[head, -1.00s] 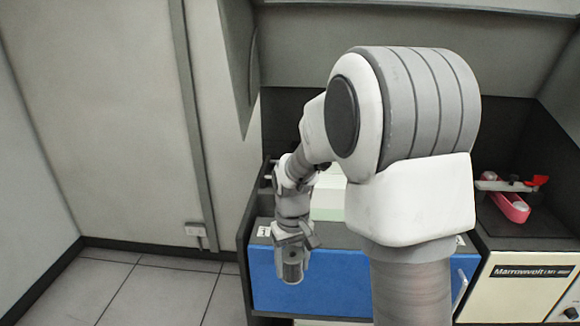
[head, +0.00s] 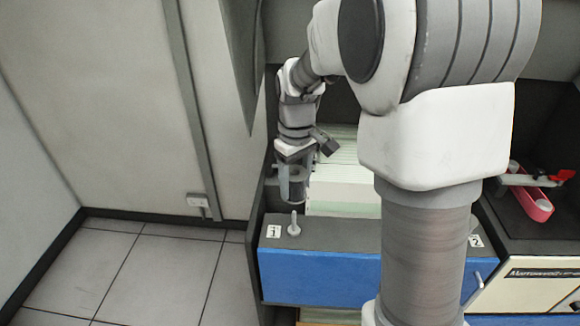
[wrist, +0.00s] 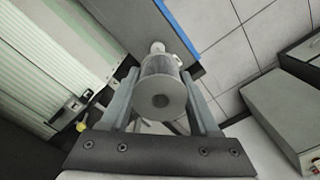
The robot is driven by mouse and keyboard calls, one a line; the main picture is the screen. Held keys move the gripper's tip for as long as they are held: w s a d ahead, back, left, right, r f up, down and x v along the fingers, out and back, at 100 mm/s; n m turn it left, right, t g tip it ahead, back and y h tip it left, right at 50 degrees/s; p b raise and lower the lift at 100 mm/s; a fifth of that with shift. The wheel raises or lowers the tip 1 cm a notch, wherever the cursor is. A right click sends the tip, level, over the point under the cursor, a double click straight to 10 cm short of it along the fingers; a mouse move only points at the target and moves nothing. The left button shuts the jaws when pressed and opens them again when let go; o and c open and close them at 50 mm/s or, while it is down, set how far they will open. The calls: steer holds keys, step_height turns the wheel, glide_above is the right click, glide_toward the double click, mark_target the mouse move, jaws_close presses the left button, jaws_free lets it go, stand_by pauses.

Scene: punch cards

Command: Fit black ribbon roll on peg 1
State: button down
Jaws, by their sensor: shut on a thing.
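My gripper (head: 291,192) is shut on the ribbon roll (head: 298,186), a dark grey cylinder. In the wrist view the roll (wrist: 161,98) sits between both fingers, with its pale end and centre hole facing the camera. Peg 1 (head: 294,226) is a short pale upright post beside the label "1" (head: 273,231), on the dark ledge above the blue panel. The roll is above peg 1, with the peg's tip just below it. In the wrist view the peg (wrist: 157,48) shows beyond the roll's far end; whether they touch cannot be told.
Stacked pale green-white paper (head: 345,180) lies behind the ledge. The label "2" (head: 476,241) is at the ledge's right end; its peg is hidden by my arm. A red-and-pink device (head: 530,200) stands at right. Floor at left is clear.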

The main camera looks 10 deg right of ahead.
steer(key=shift+w, duration=0.55)
steer(key=b, duration=0.4)
glide_above(294, 212)
steer(key=shift+w+f, duration=0.1)
steer(key=shift+f, duration=2.3)
steer(key=shift+f+b, duration=2.65)
steer(key=shift+f, duration=1.45)
steer(key=shift+c, duration=0.2)
jaws_free()
